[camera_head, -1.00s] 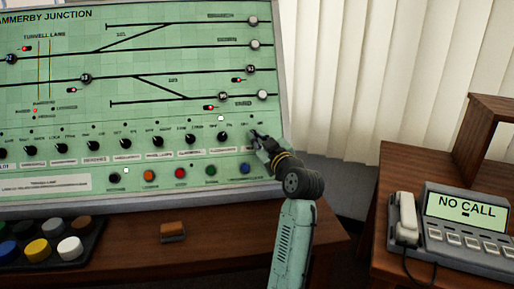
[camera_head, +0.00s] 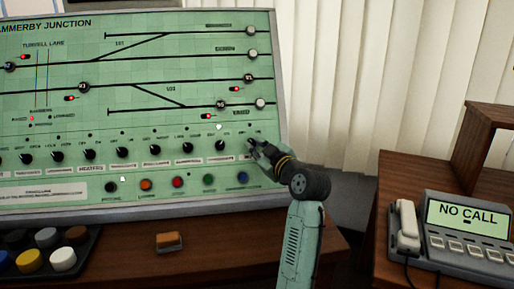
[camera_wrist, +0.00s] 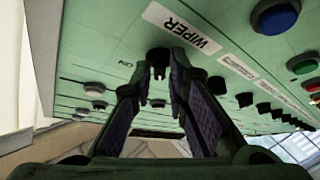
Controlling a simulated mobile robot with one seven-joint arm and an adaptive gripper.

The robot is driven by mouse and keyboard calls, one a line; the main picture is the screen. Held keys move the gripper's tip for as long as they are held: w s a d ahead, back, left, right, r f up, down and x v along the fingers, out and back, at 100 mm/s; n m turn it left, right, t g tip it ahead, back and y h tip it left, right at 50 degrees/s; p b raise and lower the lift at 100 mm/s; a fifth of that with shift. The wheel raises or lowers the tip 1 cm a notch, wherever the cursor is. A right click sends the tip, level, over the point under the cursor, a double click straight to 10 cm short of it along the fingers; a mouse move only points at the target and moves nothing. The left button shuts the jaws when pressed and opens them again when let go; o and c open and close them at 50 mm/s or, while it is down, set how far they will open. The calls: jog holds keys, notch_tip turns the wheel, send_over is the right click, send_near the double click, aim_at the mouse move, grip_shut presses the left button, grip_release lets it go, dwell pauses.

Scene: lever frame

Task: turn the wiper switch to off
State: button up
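The wiper switch is a black rotary knob (camera_wrist: 158,56) on the sloped green panel (camera_head: 150,80), beside a white label reading WIPER (camera_wrist: 181,28). An ON mark (camera_wrist: 125,63) shows on one side of the knob; the OFF mark is not readable. My gripper (camera_wrist: 160,74) is at the knob, with one finger on each side. The fingers are apart, and I cannot tell whether they touch it. In the head view my gripper (camera_head: 256,147) is at the right end of the knob row and mostly hides this knob.
More black knobs (camera_head: 221,145) run in a row to the left. Coloured push buttons, including a blue one (camera_head: 242,179), sit below the row. A telephone (camera_head: 468,235) showing NO CALL stands on the right desk. An orange-brown block (camera_head: 169,241) lies before the panel.

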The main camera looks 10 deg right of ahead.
jog(key=shift+o, duration=1.3)
jog(key=shift+s, duration=0.15)
jog(key=v, duration=1.1)
jog(key=shift+s, duration=0.35)
jog(key=shift+d+r, duration=0.1)
